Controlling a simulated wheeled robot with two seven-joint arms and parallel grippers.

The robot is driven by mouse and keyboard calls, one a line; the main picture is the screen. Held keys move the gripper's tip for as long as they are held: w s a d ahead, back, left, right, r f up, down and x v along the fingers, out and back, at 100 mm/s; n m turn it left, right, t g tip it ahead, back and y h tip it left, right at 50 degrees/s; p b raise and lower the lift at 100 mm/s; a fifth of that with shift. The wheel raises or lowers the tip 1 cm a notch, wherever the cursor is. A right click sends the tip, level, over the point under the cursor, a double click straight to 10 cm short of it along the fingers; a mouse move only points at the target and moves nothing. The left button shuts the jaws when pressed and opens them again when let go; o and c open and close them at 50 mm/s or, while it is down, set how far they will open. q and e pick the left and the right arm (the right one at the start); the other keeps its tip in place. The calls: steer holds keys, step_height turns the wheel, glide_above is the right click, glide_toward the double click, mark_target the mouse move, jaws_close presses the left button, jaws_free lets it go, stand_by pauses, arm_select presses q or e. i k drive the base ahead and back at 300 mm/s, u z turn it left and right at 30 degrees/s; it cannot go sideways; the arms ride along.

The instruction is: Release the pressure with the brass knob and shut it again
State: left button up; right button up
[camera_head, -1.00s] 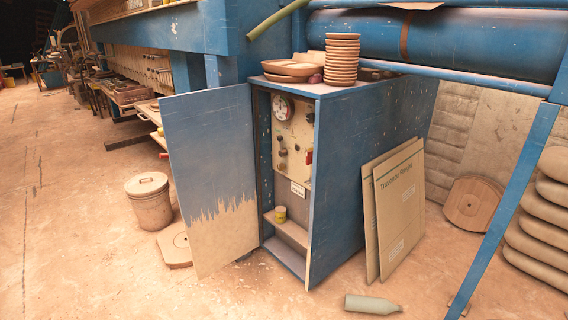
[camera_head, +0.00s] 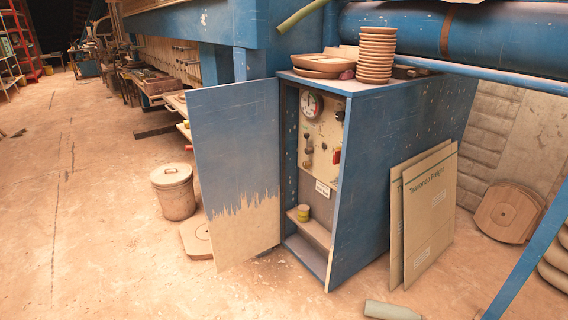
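A blue cabinet (camera_head: 392,155) stands with its door (camera_head: 236,170) swung open to the left. Inside is a pale control panel (camera_head: 323,129) with a round dial gauge (camera_head: 312,104) at its upper left. Small dark knobs or levers (camera_head: 308,160) sit below the gauge, and a red part (camera_head: 337,155) is at the right edge. Which of these is the brass knob is too small to tell, and the cabinet's right side may hide some of the panel. Neither of my grippers is in view.
Stacked clay dishes (camera_head: 376,55) stand on the cabinet. Flat boxes (camera_head: 430,215) lean on its right side. A lidded bucket (camera_head: 174,192) stands left of the door. A bottle (camera_head: 391,311) lies on the floor in front. The floor at left is mostly clear.

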mark_target(306, 164)
steer(key=u, duration=0.35)
steer(key=i, duration=0.95)
steer(key=z, duration=0.1)
